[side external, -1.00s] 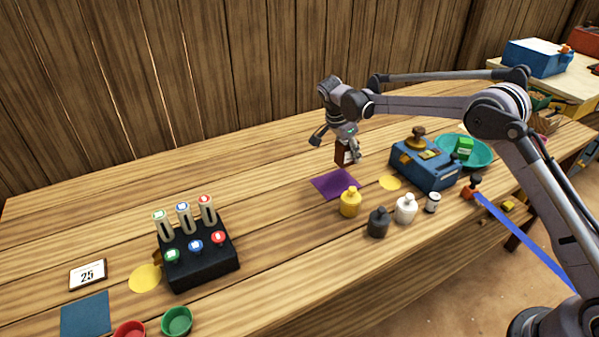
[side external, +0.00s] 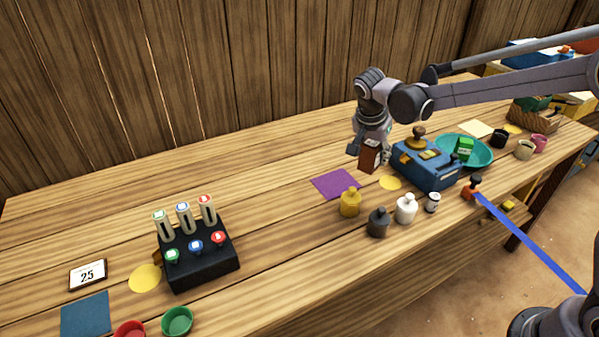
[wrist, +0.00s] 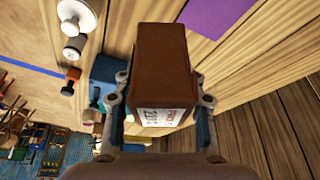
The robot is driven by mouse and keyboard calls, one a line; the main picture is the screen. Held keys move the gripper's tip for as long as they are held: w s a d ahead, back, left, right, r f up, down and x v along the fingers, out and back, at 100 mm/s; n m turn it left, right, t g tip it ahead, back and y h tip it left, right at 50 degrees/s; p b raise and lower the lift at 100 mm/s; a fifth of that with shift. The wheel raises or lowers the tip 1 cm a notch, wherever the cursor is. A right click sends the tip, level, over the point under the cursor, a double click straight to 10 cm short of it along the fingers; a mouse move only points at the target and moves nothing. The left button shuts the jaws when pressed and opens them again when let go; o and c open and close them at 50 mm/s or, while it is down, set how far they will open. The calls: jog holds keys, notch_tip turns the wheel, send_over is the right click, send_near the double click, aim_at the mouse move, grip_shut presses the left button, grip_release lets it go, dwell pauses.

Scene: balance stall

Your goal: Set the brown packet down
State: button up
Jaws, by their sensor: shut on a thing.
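The brown packet (side external: 371,155) is held in my gripper (side external: 369,148), above the table between the purple mat and the blue scale. In the wrist view the brown packet (wrist: 161,65) fills the middle, with a white printed label on its near end. The fingers of my gripper (wrist: 160,103) are shut on its two sides. I cannot tell how high the packet is above the table.
A purple mat (side external: 335,184) lies left of the packet. A blue scale (side external: 426,165) and a teal bowl (side external: 482,155) stand to the right.

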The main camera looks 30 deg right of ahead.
jog(key=s+a+n+t, duration=0.1)
jog(key=s+a+n, duration=0.3)
jog(key=s+a, duration=0.3)
jog(key=shift+t+y, duration=0.3)
jog(key=shift+y, duration=0.1)
jog(key=a+f, duration=0.2)
jog(key=a, duration=0.1)
jog(key=w+a+f, duration=0.1)
jog(key=a+f, duration=0.2)
jog(key=a, duration=0.1)
jog(key=a+f, duration=0.2)
jog(key=a, duration=0.2)
jog(key=shift+w+a+f, duration=0.25)
jog(key=shift+f, duration=2)
jog(key=shift+f, duration=0.15)
jog(key=o, duration=1.3)
